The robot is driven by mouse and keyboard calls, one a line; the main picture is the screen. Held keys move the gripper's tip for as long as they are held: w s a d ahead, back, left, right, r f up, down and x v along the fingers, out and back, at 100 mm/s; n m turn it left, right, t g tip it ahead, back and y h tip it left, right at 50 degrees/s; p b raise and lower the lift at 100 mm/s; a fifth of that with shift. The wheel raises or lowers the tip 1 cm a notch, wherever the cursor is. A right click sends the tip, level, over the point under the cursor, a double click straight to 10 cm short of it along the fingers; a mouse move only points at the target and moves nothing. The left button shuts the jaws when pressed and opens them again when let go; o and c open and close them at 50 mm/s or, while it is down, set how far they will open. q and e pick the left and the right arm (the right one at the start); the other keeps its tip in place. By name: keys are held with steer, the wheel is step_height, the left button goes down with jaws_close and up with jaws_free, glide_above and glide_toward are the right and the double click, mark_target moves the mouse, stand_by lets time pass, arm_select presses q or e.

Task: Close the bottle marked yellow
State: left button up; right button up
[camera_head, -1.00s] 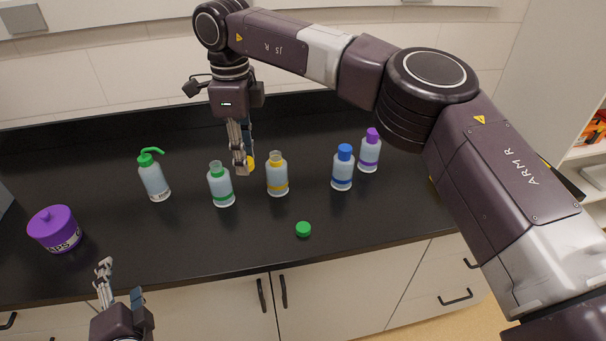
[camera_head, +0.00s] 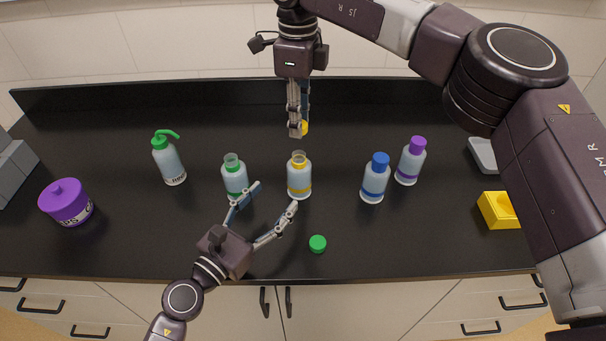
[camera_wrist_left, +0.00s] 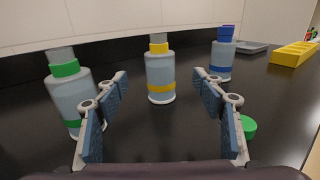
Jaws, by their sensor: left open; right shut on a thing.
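The yellow-marked bottle (camera_head: 299,178) stands upright and uncapped on the black bench, with a yellow neck ring and yellow band. It also shows in the left wrist view (camera_wrist_left: 160,75), between my open fingers and beyond their tips. My left gripper (camera_head: 275,196) is open and empty, in front and to the left of this bottle. My right gripper (camera_head: 298,130) is shut on the yellow cap (camera_head: 305,128), mostly covered by the fingers, and appears above and behind the bottle in the head view.
The open green-marked bottle (camera_head: 234,177) stands close beside my left finger. A green cap (camera_head: 318,243) lies in front. Blue-capped (camera_head: 375,180) and purple-capped (camera_head: 411,163) bottles stand right. A wash bottle (camera_head: 170,163), purple jar (camera_head: 67,203) and yellow block (camera_head: 498,210) are farther out.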

arm_select(q)
steer(key=shift+s+a+r, duration=0.1)
steer(key=shift+s, duration=0.05)
arm_select(e)
steer(key=shift+s+a+r, duration=0.1)
steer(key=shift+s, duration=0.05)
arm_select(q)
steer(key=x, duration=1.2)
steer(key=shift+c, duration=0.7)
jaws_close()
arm_select(e)
glide_above(299, 155)
steer(key=shift+f, duration=2.55)
steer(key=shift+f, duration=0.9)
steer(key=shift+f, duration=0.55)
